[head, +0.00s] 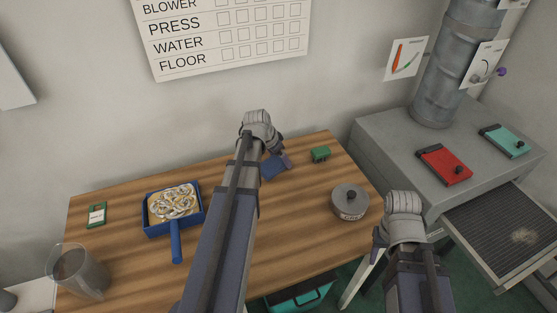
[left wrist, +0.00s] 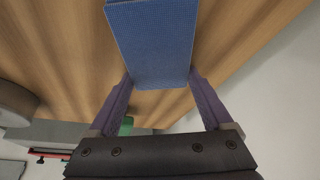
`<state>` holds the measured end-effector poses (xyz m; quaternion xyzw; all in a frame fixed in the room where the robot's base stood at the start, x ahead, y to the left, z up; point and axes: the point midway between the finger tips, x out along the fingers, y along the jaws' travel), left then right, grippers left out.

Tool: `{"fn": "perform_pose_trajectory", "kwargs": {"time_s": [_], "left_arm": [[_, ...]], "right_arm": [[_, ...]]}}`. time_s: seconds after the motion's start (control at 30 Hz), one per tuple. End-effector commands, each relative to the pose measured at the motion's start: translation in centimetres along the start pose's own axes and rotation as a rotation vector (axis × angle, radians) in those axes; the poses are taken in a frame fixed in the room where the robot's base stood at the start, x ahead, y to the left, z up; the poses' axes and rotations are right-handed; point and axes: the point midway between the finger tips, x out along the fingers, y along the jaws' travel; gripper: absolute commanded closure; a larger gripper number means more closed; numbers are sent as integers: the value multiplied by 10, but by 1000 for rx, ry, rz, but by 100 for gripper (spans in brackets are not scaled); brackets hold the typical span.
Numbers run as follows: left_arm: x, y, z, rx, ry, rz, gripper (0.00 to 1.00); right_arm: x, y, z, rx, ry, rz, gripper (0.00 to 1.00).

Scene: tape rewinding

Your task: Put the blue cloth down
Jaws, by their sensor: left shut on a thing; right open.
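The blue cloth (head: 272,168) is in my left gripper (head: 286,161), over the back right part of the wooden table. In the left wrist view the cloth (left wrist: 152,42) is a flat blue woven piece between the two purple fingers (left wrist: 160,78), which are shut on it. I cannot tell whether its lower side touches the table. My left arm hides part of the table in the head view. My right gripper (head: 379,240) is open near the table's right front corner, mostly hidden by its own wrist.
A green block (head: 320,154) lies just right of the cloth, and a round grey tin (head: 349,202) stands nearer the front right. A blue dustpan (head: 158,229) holding pale curls and a clear beaker (head: 78,272) are at left. A grey cabinet (head: 390,150) stands right of the table.

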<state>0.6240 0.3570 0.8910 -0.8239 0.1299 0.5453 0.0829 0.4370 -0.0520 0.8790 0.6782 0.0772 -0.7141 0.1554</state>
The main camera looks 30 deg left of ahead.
Motion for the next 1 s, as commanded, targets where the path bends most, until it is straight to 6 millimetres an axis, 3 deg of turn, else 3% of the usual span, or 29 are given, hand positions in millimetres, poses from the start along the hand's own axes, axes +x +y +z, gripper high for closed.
{"fn": "perform_pose_trajectory", "kwargs": {"time_s": [0.2, 0.23, 0.37, 1.0], "left_arm": [[0, 0, 1, 1, 0, -5, 61], [1, 0, 1, 1, 0, -5, 15], [0, 0, 1, 1, -1, -5, 1], [-9, 1, 0, 1, 0, -5, 0]], "right_arm": [[1, 0, 0, 0, 0, 0, 50], [1, 0, 0, 0, 0, 0, 50], [0, 0, 0, 0, 0, 0, 50], [-9, 1, 1, 0, 0, 0, 50]]}}
